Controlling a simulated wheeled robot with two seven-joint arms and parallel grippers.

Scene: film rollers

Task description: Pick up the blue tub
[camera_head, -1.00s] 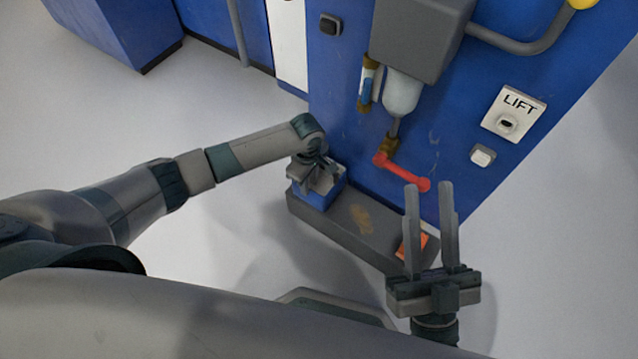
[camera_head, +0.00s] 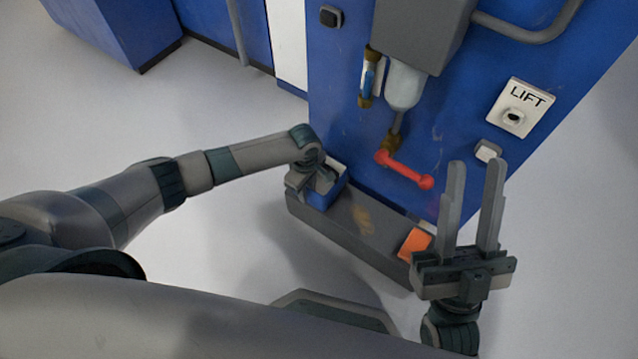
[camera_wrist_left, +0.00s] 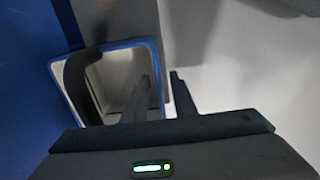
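The blue tub (camera_head: 325,200) stands on the left end of a grey ledge at the foot of the blue machine. In the left wrist view its blue rim (camera_wrist_left: 158,62) and pale inside show. A dark curved bar (camera_wrist_left: 80,84) crosses the tub's left part. My left gripper (camera_head: 322,180) is down at the tub and partly hides it. In the left wrist view its fingers (camera_wrist_left: 160,78) are apart, one over the tub's inside and one outside its right wall. Contact cannot be told. My right gripper (camera_head: 475,163) is open and empty, pointing up at the right.
The grey ledge (camera_head: 350,235) carries an orange piece (camera_head: 414,243) near its right end. The blue machine wall (camera_head: 345,115) rises close behind the tub, with a red lever (camera_head: 403,170) and a grey box (camera_head: 420,35). The pale floor at left is clear.

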